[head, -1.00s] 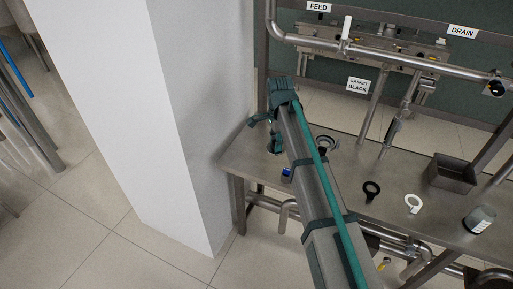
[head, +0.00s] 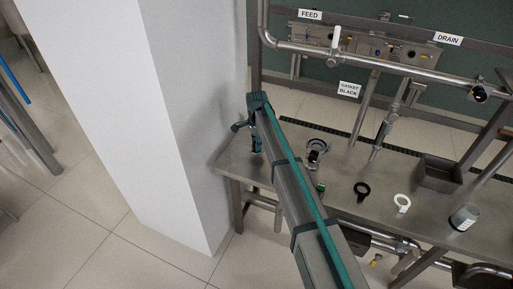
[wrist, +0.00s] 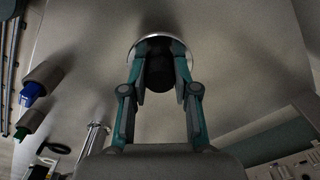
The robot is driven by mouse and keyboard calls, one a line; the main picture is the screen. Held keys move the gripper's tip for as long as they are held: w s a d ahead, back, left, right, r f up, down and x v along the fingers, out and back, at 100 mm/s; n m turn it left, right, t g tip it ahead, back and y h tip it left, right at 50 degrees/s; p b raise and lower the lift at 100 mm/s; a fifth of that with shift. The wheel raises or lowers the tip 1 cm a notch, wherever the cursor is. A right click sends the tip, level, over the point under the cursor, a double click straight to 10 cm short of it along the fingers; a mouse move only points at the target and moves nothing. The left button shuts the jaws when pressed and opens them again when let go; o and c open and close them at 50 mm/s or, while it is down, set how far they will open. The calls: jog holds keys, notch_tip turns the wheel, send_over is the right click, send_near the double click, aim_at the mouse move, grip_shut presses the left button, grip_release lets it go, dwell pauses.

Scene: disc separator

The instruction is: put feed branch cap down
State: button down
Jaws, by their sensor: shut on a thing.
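In the wrist view my gripper (wrist: 160,62) is shut on a dark, roughly cylindrical grip. A round silver rim shows around it, and I take this to be the feed branch cap (wrist: 134,52). The cap is over the grey steel tabletop, and I cannot tell whether it touches it. In the head view my gripper (head: 248,134) is at the far left end of the table (head: 237,160), beside the white pillar. There the cap cannot be made out.
A ringed metal fitting (head: 316,148), a black ring (head: 362,189), a white ring (head: 402,201), a metal bin (head: 439,174) and a grey jar (head: 464,217) stand to the right. In the wrist view a blue-ended piece (wrist: 33,92) and a green-ended piece (wrist: 25,124) lie at left.

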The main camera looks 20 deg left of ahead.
notch_tip(320, 180, down, 3)
jog(key=shift+r+p, duration=0.1)
jog(key=shift+p, duration=0.85)
jog(key=shift+f, duration=0.2)
jog(key=shift+f, duration=0.2)
jog(key=c, duration=0.9)
grip_release()
jog(key=shift+r, duration=0.15)
notch_tip(320, 180, up, 12)
jog(key=b, duration=0.4)
jog(key=shift+r+b, duration=0.1)
jog(key=shift+b, duration=0.2)
jog(key=shift+a, duration=0.1)
